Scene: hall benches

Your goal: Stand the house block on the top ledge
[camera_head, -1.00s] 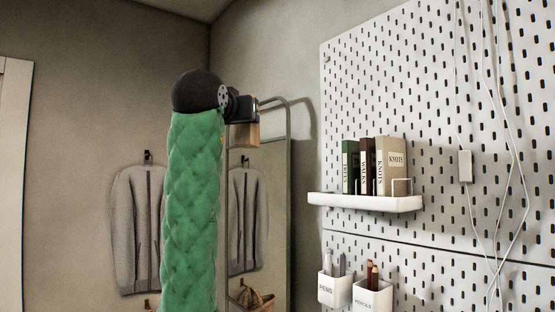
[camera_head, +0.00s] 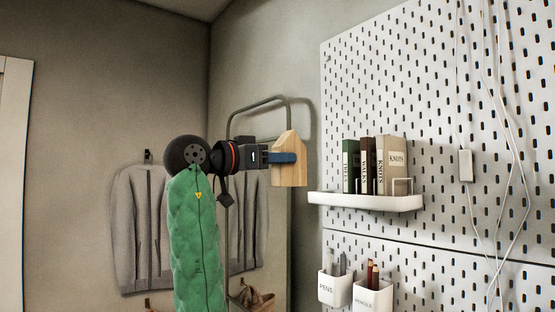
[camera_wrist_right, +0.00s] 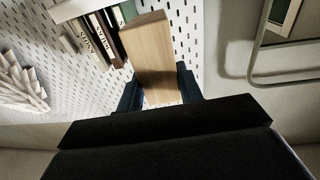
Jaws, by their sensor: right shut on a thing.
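The house block (camera_head: 290,160) is plain pale wood with a pointed top, held upright in the head view. My right gripper (camera_head: 284,158) is shut on it, with a dark blue finger across its face. The block is left of the top ledge (camera_head: 365,203), a white shelf on the pegboard, and looks apart from it. In the right wrist view the block (camera_wrist_right: 150,50) sits between the two blue fingers (camera_wrist_right: 160,95), with books beyond it. My left gripper is not in view.
Pen and pencil cups (camera_head: 372,297) hang below. A cable (camera_head: 466,165) hangs at right. Grey jackets (camera_head: 140,230) and a framed mirror (camera_head: 262,106) are behind my arm.

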